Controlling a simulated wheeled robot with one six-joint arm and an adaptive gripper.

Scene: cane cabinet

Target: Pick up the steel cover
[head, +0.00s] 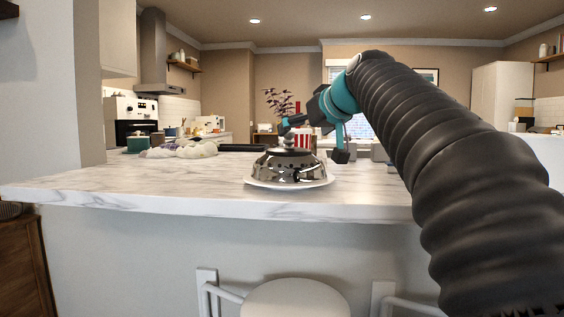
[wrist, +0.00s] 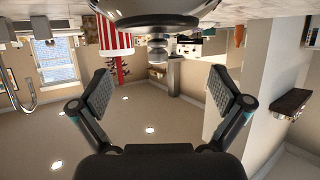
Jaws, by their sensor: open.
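The steel cover (head: 288,168) is a shiny dome with a knob on top. It sits on a white plate (head: 262,186) near the front edge of the marble counter. In the wrist view, which is upside down, the steel cover (wrist: 155,18) is at the top, its knob pointing down the picture. My gripper (head: 313,140) is just above and right of the knob in the head view. In the wrist view my gripper (wrist: 163,92) has its two padded fingers wide apart with nothing between them. The knob is ahead of them, roughly centred.
A red-and-white striped tub (wrist: 115,38) stands near the cover. A green pot (head: 137,145) and a pale bumpy item (head: 190,149) are further left on the counter (head: 130,190). A stool (head: 295,298) stands in front.

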